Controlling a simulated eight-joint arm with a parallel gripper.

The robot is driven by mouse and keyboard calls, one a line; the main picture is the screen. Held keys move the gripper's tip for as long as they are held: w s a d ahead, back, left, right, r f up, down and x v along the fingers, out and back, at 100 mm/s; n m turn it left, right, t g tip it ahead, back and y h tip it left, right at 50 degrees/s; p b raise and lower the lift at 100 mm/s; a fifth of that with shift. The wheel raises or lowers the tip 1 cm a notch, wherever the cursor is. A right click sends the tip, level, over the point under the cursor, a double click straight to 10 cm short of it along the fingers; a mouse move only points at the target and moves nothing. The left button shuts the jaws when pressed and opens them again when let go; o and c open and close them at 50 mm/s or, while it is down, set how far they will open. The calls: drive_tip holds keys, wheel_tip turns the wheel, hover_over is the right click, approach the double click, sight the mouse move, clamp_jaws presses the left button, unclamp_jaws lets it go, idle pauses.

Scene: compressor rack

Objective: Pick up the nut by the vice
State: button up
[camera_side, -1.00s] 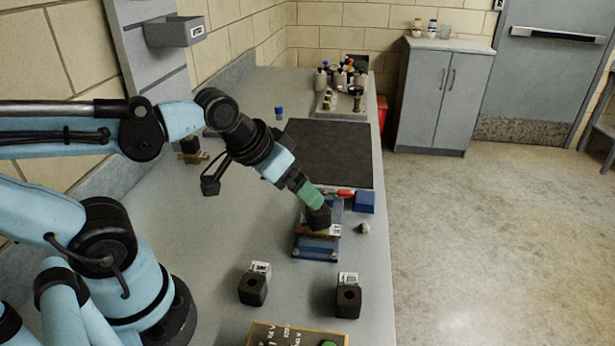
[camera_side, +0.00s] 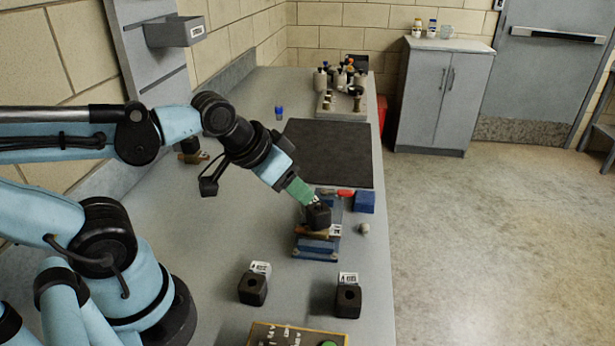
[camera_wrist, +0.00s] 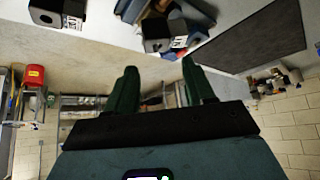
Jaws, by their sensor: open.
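The small pale grey nut (camera_side: 363,229) lies on the bench just right of the blue vice (camera_side: 316,252), near the bench's right edge. A black block (camera_side: 318,216) sits at the top of the vice, with a brownish part and a white label below it. My gripper (camera_side: 313,203) is just above and left of this block; whether it touches the block is unclear. The wrist view shows my two green fingers (camera_wrist: 158,66) spread apart with nothing held between them. The vice and black block (camera_wrist: 155,34) lie beyond the fingertips there. I cannot pick out the nut surely in that view.
A blue box (camera_side: 364,202) and a red-handled tool (camera_side: 345,192) lie beside the vice. Two black blocks (camera_side: 252,290) (camera_side: 348,300) with labels stand nearer on the bench. A dark mat (camera_side: 330,150) lies behind, with a rack of bottles (camera_side: 340,103) beyond.

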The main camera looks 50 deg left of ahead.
drive_tip(key=m+g, duration=0.5)
drive_tip(key=g, duration=0.2)
hover_over(366, 225)
wheel_tip(366, 225, down, 8)
drive_tip(key=shift+s+f, duration=0.1)
drive_tip(key=shift+f, duration=0.1)
drive_tip(key=shift+w+a+f, duration=0.1)
drive_tip(key=shift+w+f, duration=0.1)
drive_tip(key=shift+f, duration=1.15)
drive_tip(key=shift+w+f, duration=0.15)
drive_tip(key=shift+f, duration=1.15)
clamp_jaws()
